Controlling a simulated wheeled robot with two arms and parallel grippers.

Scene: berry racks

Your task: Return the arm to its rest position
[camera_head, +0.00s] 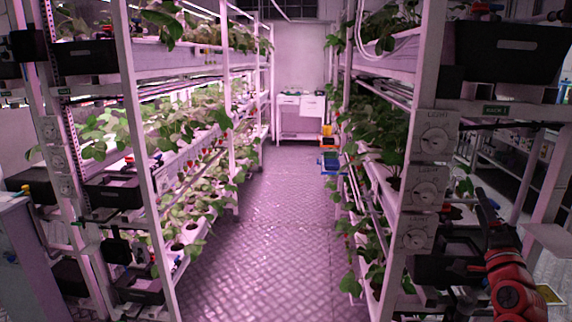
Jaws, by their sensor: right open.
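My right arm (512,285), red and black, comes in at the lower right. Its dark right gripper (485,205) points up and away, beside the end of the right rack. The gripper is open, and I see nothing held in it. Its fingers are small and dark against the background. My left gripper is not in view.
The right rack (398,190) has light dials (436,140) on its end post, close to the left of my right arm. A left rack (140,150) holds strawberry plants.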

